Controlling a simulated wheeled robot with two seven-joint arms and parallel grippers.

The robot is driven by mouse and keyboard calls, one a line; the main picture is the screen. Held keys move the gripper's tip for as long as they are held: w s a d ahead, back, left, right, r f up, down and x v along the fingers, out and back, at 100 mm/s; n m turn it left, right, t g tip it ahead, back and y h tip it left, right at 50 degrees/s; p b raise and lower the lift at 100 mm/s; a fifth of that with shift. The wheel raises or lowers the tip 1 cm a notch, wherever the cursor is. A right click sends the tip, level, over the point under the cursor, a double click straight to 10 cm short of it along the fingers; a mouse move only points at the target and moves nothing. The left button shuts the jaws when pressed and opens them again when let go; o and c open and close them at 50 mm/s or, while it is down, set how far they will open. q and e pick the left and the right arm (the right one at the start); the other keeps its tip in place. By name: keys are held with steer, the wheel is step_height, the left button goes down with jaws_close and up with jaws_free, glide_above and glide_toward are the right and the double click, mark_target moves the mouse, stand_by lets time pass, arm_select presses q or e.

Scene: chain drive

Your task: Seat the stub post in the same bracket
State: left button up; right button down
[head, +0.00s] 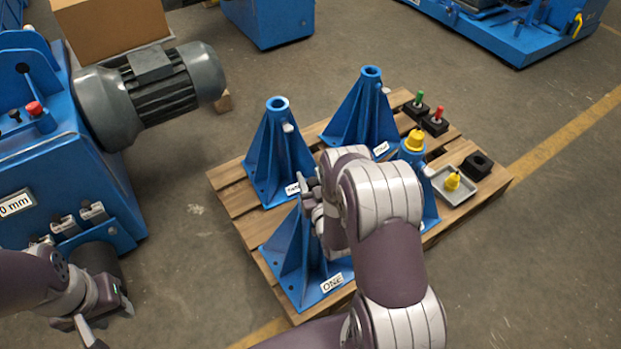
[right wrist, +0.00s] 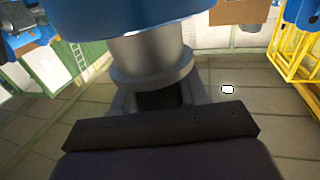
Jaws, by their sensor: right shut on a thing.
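A blue bracket labelled ONE (head: 290,258) stands at the pallet's near corner. My right gripper (head: 313,192) is at its top, largely hidden by my arm. In the right wrist view a round grey metal knob with a flange (right wrist: 152,62) comes out of a blue part (right wrist: 130,18), and my right gripper is shut on it. A small yellow piece (head: 452,182) lies in a grey tray. I cannot tell which piece is the stub post. My left gripper (head: 104,318) is open and empty, off the pallet.
Two more blue brackets (head: 277,150) (head: 362,115) stand on the wooden pallet (head: 233,203), each with a side knob. A grey motor (head: 150,90) is at left.

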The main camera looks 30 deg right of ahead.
steer(key=shift+w+f+b, duration=0.1)
steer(key=shift+f+b, duration=1)
steer(key=shift+f, duration=0.15)
steer(key=c, duration=0.5)
jaws_free()
steer(key=shift+s+f, duration=0.15)
steer(key=shift+s, duration=0.05)
steer(key=s+a+p, duration=0.1)
steer(key=s+a, duration=0.1)
steer(key=s, duration=1)
steer(key=shift+s+a+p, duration=0.15)
steer(key=shift+p, duration=0.2)
